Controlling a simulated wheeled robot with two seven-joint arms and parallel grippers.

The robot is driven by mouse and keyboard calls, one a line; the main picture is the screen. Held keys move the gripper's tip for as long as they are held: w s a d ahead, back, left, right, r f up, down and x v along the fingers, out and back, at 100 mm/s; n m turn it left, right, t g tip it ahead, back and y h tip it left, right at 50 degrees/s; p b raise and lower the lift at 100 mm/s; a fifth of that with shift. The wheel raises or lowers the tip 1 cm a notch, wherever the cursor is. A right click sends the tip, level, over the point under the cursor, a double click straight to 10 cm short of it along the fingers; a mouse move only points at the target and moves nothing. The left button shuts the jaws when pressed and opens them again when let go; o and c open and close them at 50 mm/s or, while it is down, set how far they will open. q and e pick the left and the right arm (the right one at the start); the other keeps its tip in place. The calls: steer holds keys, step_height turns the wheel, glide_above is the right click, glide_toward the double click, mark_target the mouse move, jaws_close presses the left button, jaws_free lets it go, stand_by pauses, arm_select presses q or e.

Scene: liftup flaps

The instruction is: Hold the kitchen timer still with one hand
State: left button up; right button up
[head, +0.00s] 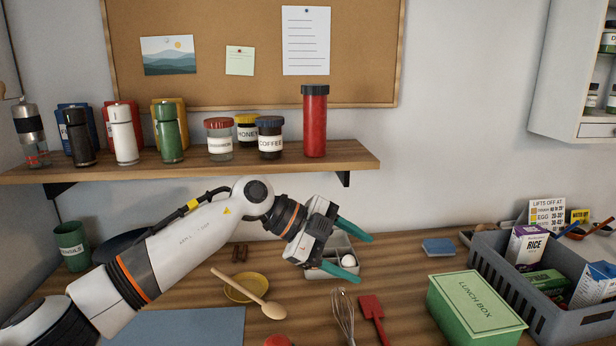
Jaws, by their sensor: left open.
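I cannot make out a kitchen timer for certain. A red rounded thing (278,340) is cut off by the bottom edge, and I cannot tell what it is. My left gripper (363,258) is open, with its teal fingers spread above a pale divided tray (318,273). A white egg-like object (348,261) shows between the fingers, apparently in the tray; I cannot tell whether they touch it. My right gripper is out of view.
A wooden spoon (250,292) lies across a yellow dish (240,287). A whisk (344,312), red spatula (373,315) and green lunch box (475,305) stand or lie in front. A grey crate (510,290) is at right. A loaded shelf (250,160) overhangs the back.

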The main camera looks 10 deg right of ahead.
arm_select(q)
steer(key=w+a+r+t+h, duration=0.2)
steer(key=w+a+r+h, duration=0.1)
steer(key=r, duration=0.3)
steer(key=w+a+r+t+h, duration=0.3)
steer(key=r+h, duration=0.2)
steer(key=shift+w+a+r, duration=0.15)
steer(key=shift+a+r, duration=0.15)
steer(key=shift+r, duration=0.1)
steer(key=shift+f+m, duration=0.1)
steer(key=shift+m, duration=0.2)
steer(key=n+g+y, duration=0.4)
steer(key=n+y, duration=0.4)
steer(key=y, duration=0.7)
glide_toward(272, 341)
steer(key=x, duration=1)
steer(key=shift+f, duration=0.15)
